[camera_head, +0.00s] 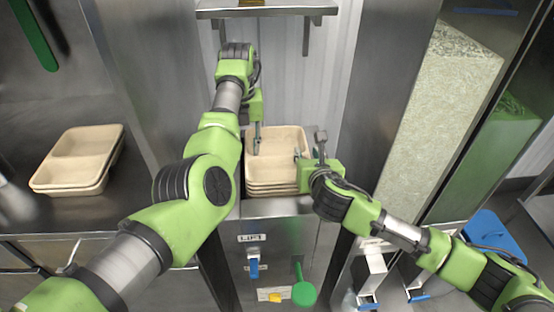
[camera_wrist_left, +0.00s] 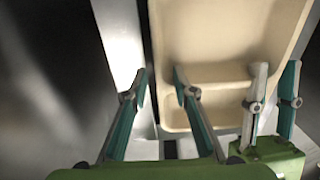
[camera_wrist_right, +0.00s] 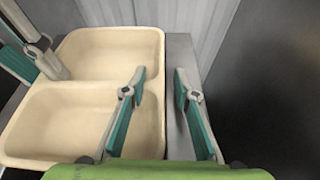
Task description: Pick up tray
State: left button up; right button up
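A stack of beige two-compartment trays sits in a metal holder (camera_head: 290,207) in the middle of the head view, and the top tray (camera_head: 277,141) is uppermost. My left gripper (camera_head: 257,147) is open at the tray's left rim. In the left wrist view its fingers (camera_wrist_left: 162,82) lie on either side of the tray's left edge (camera_wrist_left: 215,40). My right gripper (camera_head: 299,157) is open at the right rim. In the right wrist view its fingers (camera_wrist_right: 160,82) straddle the tray's right edge (camera_wrist_right: 90,92). Whether the fingers touch the rim cannot be told.
Another small stack of beige trays (camera_head: 78,160) stands on the steel counter at the left. A metal shelf (camera_head: 266,10) is on the wall behind the holder. A green round-ended handle (camera_head: 304,292) and a blue lever (camera_head: 253,268) are on the holder's front. Steel walls flank the holder.

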pick_arm(q)
grip_shut()
pick_arm(e)
grip_shut()
pick_arm(q)
jog(key=shift+r, duration=0.2)
pick_arm(e)
jog(key=shift+r, duration=0.15)
